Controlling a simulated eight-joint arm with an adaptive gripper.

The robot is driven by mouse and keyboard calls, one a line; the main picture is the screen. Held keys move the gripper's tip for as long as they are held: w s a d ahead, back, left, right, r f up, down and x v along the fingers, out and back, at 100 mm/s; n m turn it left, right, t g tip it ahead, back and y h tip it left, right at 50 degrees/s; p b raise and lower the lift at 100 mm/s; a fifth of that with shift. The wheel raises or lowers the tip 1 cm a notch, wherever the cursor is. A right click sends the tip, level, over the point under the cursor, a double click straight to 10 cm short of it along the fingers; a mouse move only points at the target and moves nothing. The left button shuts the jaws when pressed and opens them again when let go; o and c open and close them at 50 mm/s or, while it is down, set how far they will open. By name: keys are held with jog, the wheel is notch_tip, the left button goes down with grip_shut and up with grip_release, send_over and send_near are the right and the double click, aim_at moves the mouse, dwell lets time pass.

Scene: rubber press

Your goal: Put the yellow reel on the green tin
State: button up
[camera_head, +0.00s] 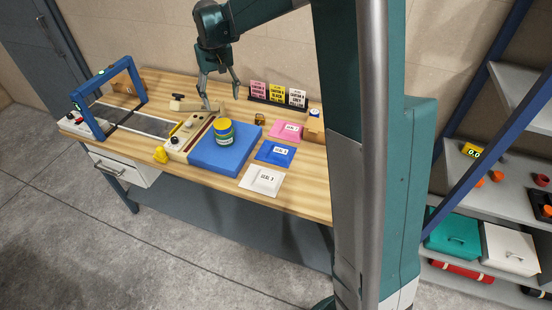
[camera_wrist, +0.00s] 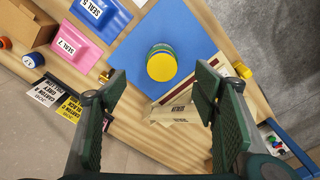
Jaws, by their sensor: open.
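The yellow reel (camera_head: 223,125) lies flat on top of the green tin (camera_head: 224,139), and the two stand upright as one stack on the blue mat. In the wrist view the reel's round yellow face (camera_wrist: 161,67) shows from above and hides most of the tin (camera_wrist: 160,47). My gripper (camera_head: 221,102) is open and empty, above the bench and behind the stack in the head view. In the wrist view its fingers (camera_wrist: 160,88) are wide apart, with the reel showing beyond them and no contact.
The blue mat (camera_head: 210,159) has bare room around the stack. A beige press-like board (camera_head: 190,130) adjoins its left side. Pink (camera_head: 287,131), blue (camera_head: 275,153) and white (camera_head: 262,180) seal pads lie to the right. A card rack (camera_head: 278,97) stands behind.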

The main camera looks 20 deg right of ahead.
jog(key=s+d+r+t, duration=0.15)
jog(key=s+r, duration=0.35)
jog(key=s, duration=0.6)
jog(key=s+d+r+t, duration=0.15)
jog(key=s+r, duration=0.35)
jog(key=s, duration=0.5)
jog(key=s+f+t, duration=0.1)
jog(key=s+f, duration=0.1)
jog(key=s, duration=0.8)
jog(key=s+d+f+t, duration=0.1)
jog(key=s+f+t, duration=0.1)
jog(key=s, duration=0.8)
jog(key=shift+s+f+t, duration=0.3)
jog(key=shift+s+f, duration=0.05)
jog(key=shift+f, duration=0.3)
jog(key=shift+f, duration=0.15)
